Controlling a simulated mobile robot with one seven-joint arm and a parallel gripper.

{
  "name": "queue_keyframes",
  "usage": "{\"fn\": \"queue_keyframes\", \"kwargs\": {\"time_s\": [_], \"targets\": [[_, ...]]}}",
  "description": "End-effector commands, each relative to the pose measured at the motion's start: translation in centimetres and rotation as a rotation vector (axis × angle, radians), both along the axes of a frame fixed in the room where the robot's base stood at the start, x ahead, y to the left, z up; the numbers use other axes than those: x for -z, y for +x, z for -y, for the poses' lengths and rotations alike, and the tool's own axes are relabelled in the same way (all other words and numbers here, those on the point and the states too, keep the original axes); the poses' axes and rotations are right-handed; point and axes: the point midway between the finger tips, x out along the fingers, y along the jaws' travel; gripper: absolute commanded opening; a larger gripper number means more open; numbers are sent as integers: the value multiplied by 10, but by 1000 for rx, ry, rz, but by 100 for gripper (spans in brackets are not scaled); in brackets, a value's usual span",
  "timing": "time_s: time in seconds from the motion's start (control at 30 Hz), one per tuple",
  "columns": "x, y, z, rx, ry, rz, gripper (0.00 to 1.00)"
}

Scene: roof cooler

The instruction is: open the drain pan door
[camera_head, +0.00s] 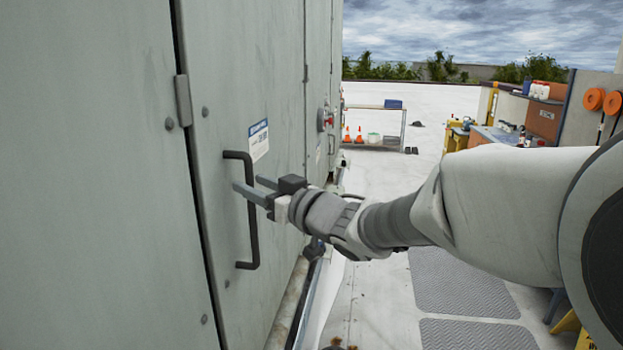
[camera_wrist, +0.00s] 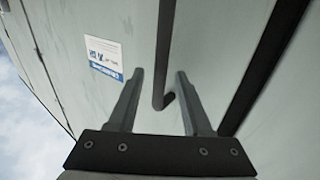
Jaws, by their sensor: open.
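The door (camera_head: 258,60) is a tall grey-green metal panel, closed, with a hinge on its left edge. Its dark bar handle (camera_head: 250,210) stands upright, fixed at top and bottom. My gripper (camera_head: 248,186) is open at the handle's upper half, its fingers pointing at the door. In the wrist view, the handle (camera_wrist: 162,60) runs down from the top and bends in between the two fingertips (camera_wrist: 160,76). No finger is seen closed on it. Whether the fingers touch the handle cannot be told. A blue and white label (camera_head: 259,140) is on the door above the handle; it also shows in the wrist view (camera_wrist: 104,57).
More cabinet panels (camera_head: 318,60) with a red fitting (camera_head: 325,119) continue beyond the door. A pipe (camera_head: 290,305) runs along the cabinet base. A shelf rack (camera_head: 375,108) and a workbench (camera_head: 490,135) stand farther back. Grey floor mats (camera_head: 460,283) lie on the open white roof at right.

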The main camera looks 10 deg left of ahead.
Motion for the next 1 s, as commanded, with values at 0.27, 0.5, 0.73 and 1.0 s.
{"fn": "queue_keyframes", "kwargs": {"time_s": [0.27, 0.5, 0.73, 1.0], "targets": [[0, 11, -15, 0, 0, 0, 50], [0, 12, -15, 0, 0, 0, 50], [0, 11, -15, 0, 0, 0, 10], [0, 12, -15, 0, 0, 0, 0]]}}
